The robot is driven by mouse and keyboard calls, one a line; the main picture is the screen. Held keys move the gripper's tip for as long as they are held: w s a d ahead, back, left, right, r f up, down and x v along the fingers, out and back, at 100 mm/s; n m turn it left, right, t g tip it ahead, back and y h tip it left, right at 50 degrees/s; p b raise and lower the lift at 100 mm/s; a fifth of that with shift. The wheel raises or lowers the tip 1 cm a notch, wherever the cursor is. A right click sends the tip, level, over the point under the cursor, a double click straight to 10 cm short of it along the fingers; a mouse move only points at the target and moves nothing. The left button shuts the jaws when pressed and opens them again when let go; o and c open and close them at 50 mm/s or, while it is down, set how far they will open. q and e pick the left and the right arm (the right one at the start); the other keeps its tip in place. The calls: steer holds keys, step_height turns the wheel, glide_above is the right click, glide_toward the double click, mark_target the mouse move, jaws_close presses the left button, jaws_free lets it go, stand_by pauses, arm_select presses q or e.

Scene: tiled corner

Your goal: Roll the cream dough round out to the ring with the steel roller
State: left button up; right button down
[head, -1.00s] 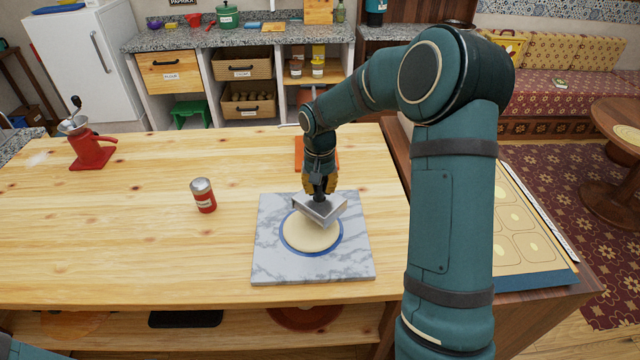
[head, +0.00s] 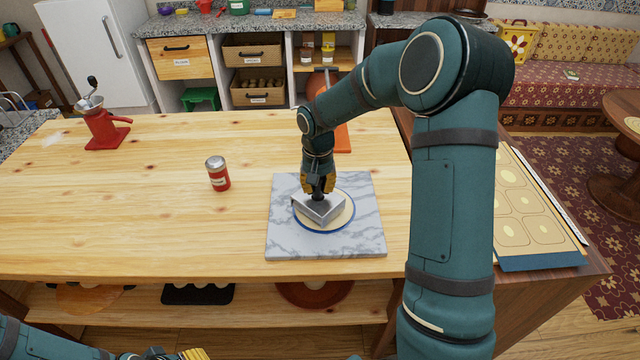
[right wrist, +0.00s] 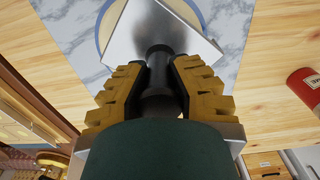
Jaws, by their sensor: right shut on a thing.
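The cream dough round (head: 346,211) lies flat on a grey marble slab (head: 368,240), inside a blue ring (head: 318,232). Its edge is close to the ring; the roller hides its middle and left. The steel roller (head: 312,211), a wide grey metal head on a dark handle, is over the dough; I cannot tell whether it touches. My right gripper (head: 318,186) is shut on the roller's handle. In the right wrist view, yellow fingers (right wrist: 158,95) flank the dark handle above the steel roller (right wrist: 150,30). My left gripper (head: 180,355) is partly in view at the bottom edge; its fingertips are cut off.
A red grinder (head: 103,128) stands at the far left. An orange item (head: 342,138) lies behind my right wrist. A patterned tray (head: 530,215) is right of my arm. The table's left middle is clear.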

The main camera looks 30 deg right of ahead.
steer(key=shift+a, duration=0.3)
steer(key=shift+s+a+r+p, duration=0.1)
steer(key=shift+s+r+p, duration=0.1)
steer(key=shift+p, duration=0.1)
steer(key=r, duration=0.1)
steer(key=r+p, duration=0.1)
steer(key=r, duration=0.1)
steer(key=shift+w+r, duration=0.2)
steer(key=shift+r, duration=0.1)
steer(key=shift+s+r+p, duration=0.15)
steer(key=shift+r+p, duration=0.25)
steer(key=shift+r, duration=0.25)
steer(key=shift+r+p, duration=0.4)
steer(key=shift+r, duration=0.15)
steer(key=shift+r+p, duration=1.1)
steer(key=shift+r, duration=0.45)
